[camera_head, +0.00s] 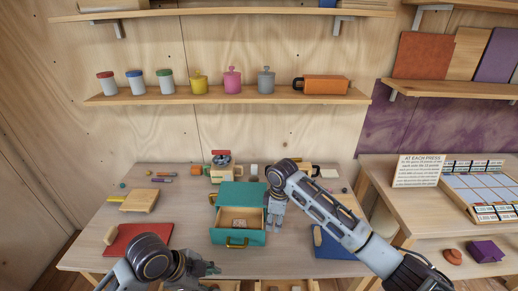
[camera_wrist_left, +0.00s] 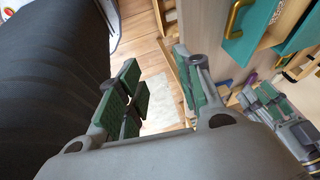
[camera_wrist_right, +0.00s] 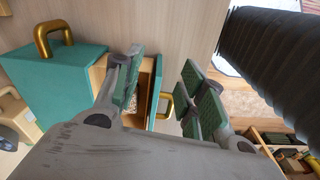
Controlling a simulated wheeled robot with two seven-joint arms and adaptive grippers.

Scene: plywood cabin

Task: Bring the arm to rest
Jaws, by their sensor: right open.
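My right arm reaches in from the lower right in the head view. Its gripper (camera_head: 274,222) points down beside the right side of a teal box (camera_head: 240,194) with an open drawer (camera_head: 238,236). In the right wrist view its fingers (camera_wrist_right: 165,90) are apart with nothing held between them, and the drawer shows behind them. My left gripper (camera_head: 205,270) is low at the table's front edge, left of the drawer. In the left wrist view its fingers (camera_wrist_left: 160,92) are apart and empty, above floor and the table's edge.
The table (camera_head: 190,230) carries a red board (camera_head: 138,240), a wooden block (camera_head: 139,199) and a blue board (camera_head: 330,244) near the right forearm. Mugs and small items stand behind the box. A shelf (camera_head: 230,96) with jars is above. Another table (camera_head: 440,230) stands at right.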

